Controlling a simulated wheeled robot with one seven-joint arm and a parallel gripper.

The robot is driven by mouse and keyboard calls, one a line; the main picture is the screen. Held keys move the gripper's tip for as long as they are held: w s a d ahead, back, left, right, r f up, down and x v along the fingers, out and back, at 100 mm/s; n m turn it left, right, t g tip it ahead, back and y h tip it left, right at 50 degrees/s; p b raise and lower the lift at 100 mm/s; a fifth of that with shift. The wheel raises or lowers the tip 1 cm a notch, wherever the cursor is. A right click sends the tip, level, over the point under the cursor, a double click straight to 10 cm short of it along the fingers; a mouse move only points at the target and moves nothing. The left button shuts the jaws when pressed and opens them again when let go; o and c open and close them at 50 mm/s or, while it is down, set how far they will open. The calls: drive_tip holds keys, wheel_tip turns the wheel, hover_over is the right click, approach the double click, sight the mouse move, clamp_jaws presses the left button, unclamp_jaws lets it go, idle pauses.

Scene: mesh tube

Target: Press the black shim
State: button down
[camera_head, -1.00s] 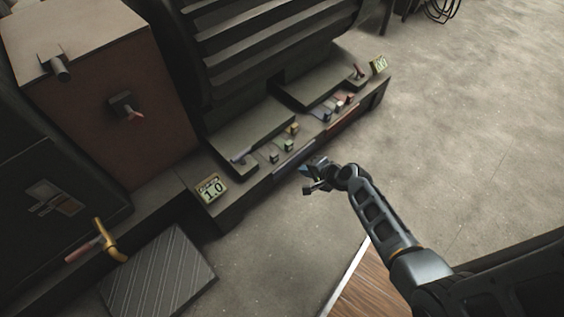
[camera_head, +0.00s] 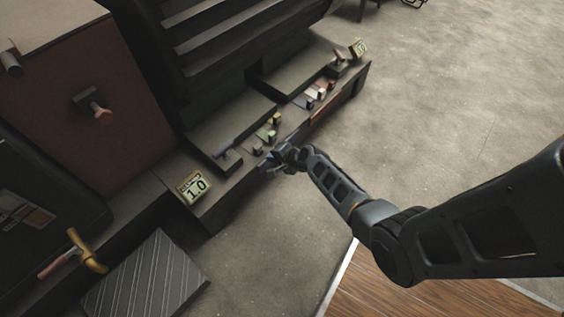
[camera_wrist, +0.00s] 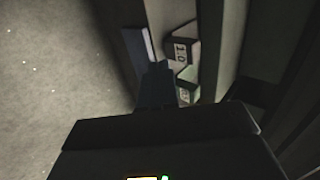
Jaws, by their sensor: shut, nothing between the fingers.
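Small shim blocks stand in a row on the low dark bench ledge (camera_head: 230,187). A dark block (camera_head: 257,150), which looks like the black shim, is at the left end of the near group. A green block (camera_head: 270,135) and a yellow one (camera_head: 275,118) stand beyond it. My gripper (camera_head: 268,166) is shut and empty at the ledge's front edge, close to the dark block; contact cannot be told. In the wrist view, the fingers (camera_wrist: 157,82) are beside a greenish block (camera_wrist: 187,86) and a grey-faced block marked 1.0 (camera_wrist: 181,49).
A second group of blocks, including a white one (camera_head: 321,94), stands farther along the ledge. A 1.0 sign (camera_head: 195,188) and a lever (camera_head: 228,149) are on the left. A ribbed plate (camera_head: 145,280) lies at lower left. Open floor (camera_head: 430,120) is on the right.

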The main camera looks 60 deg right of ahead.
sight(256, 145)
drive_tip(key=shift+w+d+r, duration=0.1)
drive_tip(key=shift+w+d, duration=0.05)
drive_tip(key=shift+w, duration=0.65)
drive_tip(key=shift+w+d+r, duration=0.1)
drive_tip(key=shift+w, duration=0.7)
drive_tip(key=w, duration=0.1)
drive_tip(key=w+b, duration=0.1)
drive_tip(key=w, duration=0.2)
drive_tip(key=shift+w+d+f+b, duration=0.1)
drive_tip(key=shift+w+d+b, duration=0.15)
drive_tip(key=shift+d+b, duration=0.15)
drive_tip(key=shift+w, duration=0.25)
